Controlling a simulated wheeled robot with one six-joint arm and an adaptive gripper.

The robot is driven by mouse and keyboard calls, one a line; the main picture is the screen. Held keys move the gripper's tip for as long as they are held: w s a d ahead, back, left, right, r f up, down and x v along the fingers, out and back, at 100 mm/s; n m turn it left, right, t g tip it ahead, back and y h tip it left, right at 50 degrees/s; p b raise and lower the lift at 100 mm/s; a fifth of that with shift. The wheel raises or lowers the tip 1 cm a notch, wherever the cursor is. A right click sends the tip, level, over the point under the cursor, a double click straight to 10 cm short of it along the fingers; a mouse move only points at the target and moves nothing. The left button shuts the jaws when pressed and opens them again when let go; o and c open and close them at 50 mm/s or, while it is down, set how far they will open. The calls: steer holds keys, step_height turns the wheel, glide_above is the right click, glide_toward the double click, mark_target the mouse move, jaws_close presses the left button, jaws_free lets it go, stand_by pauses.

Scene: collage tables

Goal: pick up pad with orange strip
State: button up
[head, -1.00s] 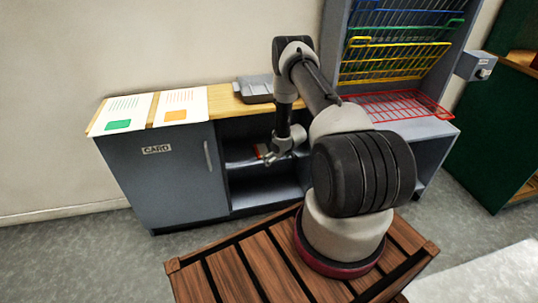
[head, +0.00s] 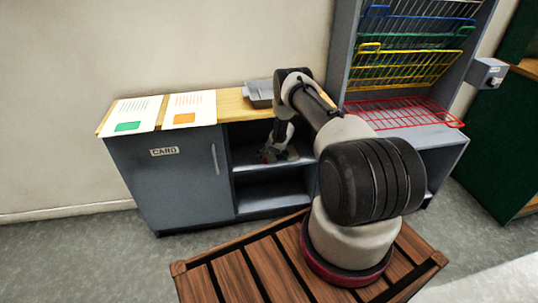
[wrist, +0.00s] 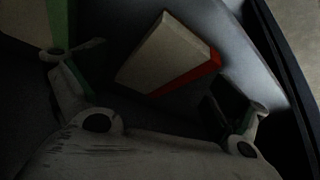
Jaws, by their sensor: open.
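A pale pad with a red-orange strip (wrist: 163,54) along its edge lies on the dark shelf in the wrist view, tilted in the picture. My gripper (wrist: 160,88) is open, with one finger left of the pad and the other to its lower right; I see no contact. A pad with a green strip (wrist: 58,25) is partly in view beyond the left finger. In the head view my gripper (head: 270,155) is inside the upper shelf opening, and the pads there are mostly hidden or too small to tell.
The grey cabinet (head: 175,185) labelled CARD has a wooden top with two sheets, one with a green patch (head: 128,126), one orange (head: 184,118). A grey tray (head: 258,92) sits behind my arm. Coloured wire racks (head: 405,70) stand right. The lower shelf (head: 265,197) looks empty.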

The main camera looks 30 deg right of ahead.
steer(key=c, duration=1.3)
steer(key=shift+s+f, duration=0.1)
steer(key=shift+s, duration=0.1)
steer(key=shift+c, duration=0.3)
